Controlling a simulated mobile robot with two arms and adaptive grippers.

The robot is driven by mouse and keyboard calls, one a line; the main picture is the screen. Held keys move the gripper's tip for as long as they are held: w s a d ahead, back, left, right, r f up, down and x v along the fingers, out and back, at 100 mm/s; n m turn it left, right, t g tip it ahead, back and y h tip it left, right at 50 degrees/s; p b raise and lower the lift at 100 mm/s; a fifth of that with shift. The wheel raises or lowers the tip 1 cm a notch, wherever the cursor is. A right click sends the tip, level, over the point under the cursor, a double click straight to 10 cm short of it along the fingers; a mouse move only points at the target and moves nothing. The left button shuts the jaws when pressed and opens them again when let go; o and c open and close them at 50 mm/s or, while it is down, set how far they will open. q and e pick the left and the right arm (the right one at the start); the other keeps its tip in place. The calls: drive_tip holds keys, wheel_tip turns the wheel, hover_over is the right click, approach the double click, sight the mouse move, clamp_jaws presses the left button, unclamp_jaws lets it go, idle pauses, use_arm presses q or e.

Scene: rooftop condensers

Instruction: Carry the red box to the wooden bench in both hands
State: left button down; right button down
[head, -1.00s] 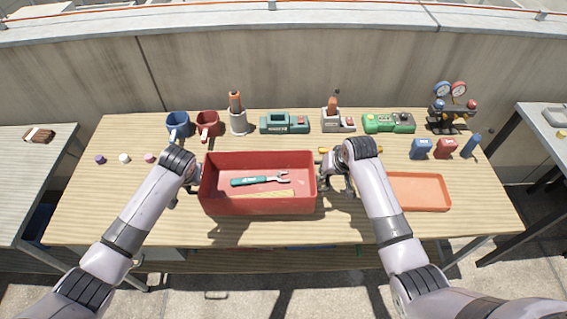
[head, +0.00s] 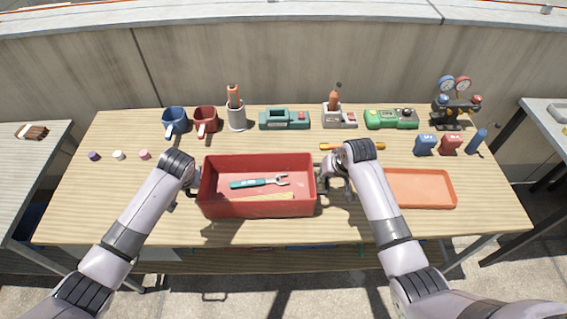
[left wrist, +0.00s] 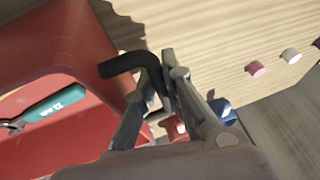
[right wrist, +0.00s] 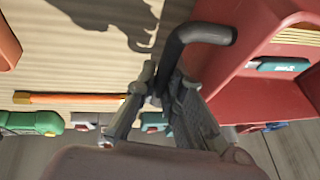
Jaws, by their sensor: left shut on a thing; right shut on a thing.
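The red box (head: 258,207) is an open bin over the front middle of the wood-topped bench (head: 110,215). It looks level; I cannot tell whether its base touches the top. Inside lie a wrench with a green handle (head: 250,183) and a long yellowish piece (head: 262,196). My left gripper (head: 191,186) is at the box's left end, shut on a black handle (left wrist: 125,64) in the left wrist view. My right gripper (head: 326,180) is at the right end, shut on the other black handle (right wrist: 205,34) in the right wrist view.
An orange tray (head: 425,203) lies right of the box, an orange-handled tool (head: 368,146) behind. Mugs (head: 205,120), a green device (head: 391,119) and a gauge set (head: 453,105) line the back. Side tables stand left (head: 30,175) and right (head: 545,120); a wall (head: 300,65) is behind.

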use_arm(q)
drive_tip(key=shift+f+b, duration=0.4)
drive_tip(key=shift+f, duration=0.1)
use_arm(e)
drive_tip(key=shift+f, duration=0.45)
use_arm(q)
drive_tip(key=c, duration=2.1)
unclamp_jaws()
drive_tip(key=shift+f, duration=0.1)
drive_tip(key=shift+c, duration=0.2)
use_arm(e)
drive_tip(key=c, duration=2.1)
unclamp_jaws()
drive_tip(key=shift+c, duration=0.2)
use_arm(q)
drive_tip(key=o, duration=0.4)
drive_tip(key=shift+s, duration=0.1)
use_arm(e)
drive_tip(key=o, duration=0.4)
drive_tip(key=shift+s, duration=0.1)
use_arm(q)
drive_tip(key=shift+o, duration=0.2)
use_arm(e)
drive_tip(key=shift+o, duration=0.2)
drive_tip(key=shift+a, duration=0.1)
